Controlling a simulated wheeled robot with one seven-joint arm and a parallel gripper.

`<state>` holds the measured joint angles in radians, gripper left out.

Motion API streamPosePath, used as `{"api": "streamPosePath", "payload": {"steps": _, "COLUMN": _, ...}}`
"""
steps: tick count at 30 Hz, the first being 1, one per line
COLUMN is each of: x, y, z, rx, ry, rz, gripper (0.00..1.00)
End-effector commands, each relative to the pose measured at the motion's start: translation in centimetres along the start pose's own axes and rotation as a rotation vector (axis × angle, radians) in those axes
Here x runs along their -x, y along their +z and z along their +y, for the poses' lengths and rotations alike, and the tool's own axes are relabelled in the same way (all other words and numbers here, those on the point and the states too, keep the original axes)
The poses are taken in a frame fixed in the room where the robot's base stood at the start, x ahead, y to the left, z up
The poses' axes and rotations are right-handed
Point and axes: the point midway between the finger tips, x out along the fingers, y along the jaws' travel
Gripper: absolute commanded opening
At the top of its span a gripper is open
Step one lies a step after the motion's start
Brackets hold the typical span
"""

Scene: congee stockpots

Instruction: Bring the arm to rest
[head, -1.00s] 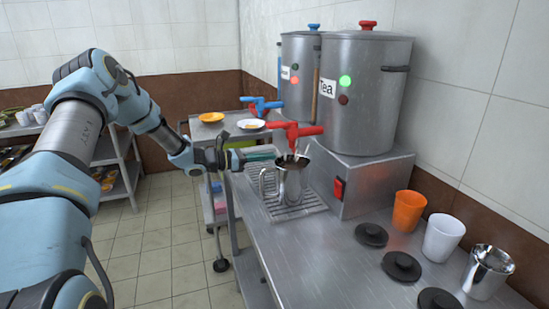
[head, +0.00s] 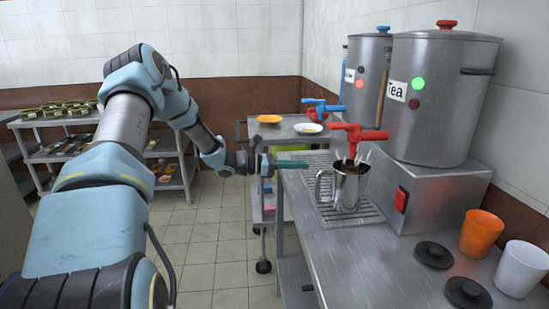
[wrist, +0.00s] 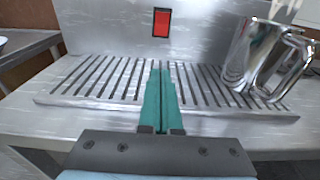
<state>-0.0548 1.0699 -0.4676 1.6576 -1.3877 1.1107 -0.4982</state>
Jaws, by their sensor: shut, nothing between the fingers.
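My gripper (head: 292,164) is shut and empty, its green fingers pressed together. In the head view it is at the counter's left edge, left of the metal pitcher, with a gap between them. In the wrist view the shut fingers (wrist: 162,100) point over the slatted drip tray (wrist: 90,90). The shiny metal pitcher (head: 348,190) stands upright on the drip tray under the red tap (head: 357,138), and dark liquid shows at its mouth. It also shows at the right of the wrist view (wrist: 262,58). My arm reaches forward from the lower left of the head view.
The tea stockpot (head: 440,100) stands on a metal base with a red switch (head: 401,200). An orange cup (head: 481,233), a white cup (head: 521,268) and black lids (head: 434,254) sit at the right. A trolley (head: 285,131) with plates stands behind. Floor left of the counter is clear.

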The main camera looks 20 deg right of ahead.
Motion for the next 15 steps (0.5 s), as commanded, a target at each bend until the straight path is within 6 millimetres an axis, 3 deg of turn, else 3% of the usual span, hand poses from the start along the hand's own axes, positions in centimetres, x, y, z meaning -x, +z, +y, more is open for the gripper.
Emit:
{"api": "streamPosePath", "payload": {"steps": 4, "x": 0.2, "y": -0.1, "z": -1.0, "rx": -0.035, "ry": -0.027, "rz": 0.048, "gripper": 0.0}}
{"api": "streamPosePath", "payload": {"steps": 8, "x": 1.7, "y": -0.8, "z": -4.5, "rx": -0.156, "ry": -0.123, "rz": 0.214, "gripper": 0.0}}
{"api": "streamPosePath", "payload": {"steps": 11, "x": 4.3, "y": -1.8, "z": -8.1, "rx": -0.297, "ry": -0.23, "rz": 0.392, "gripper": 0.0}}
{"api": "streamPosePath", "payload": {"steps": 15, "x": 9.3, "y": -2.7, "z": -12.3, "rx": -0.495, "ry": -0.38, "rz": 0.621, "gripper": 0.0}}
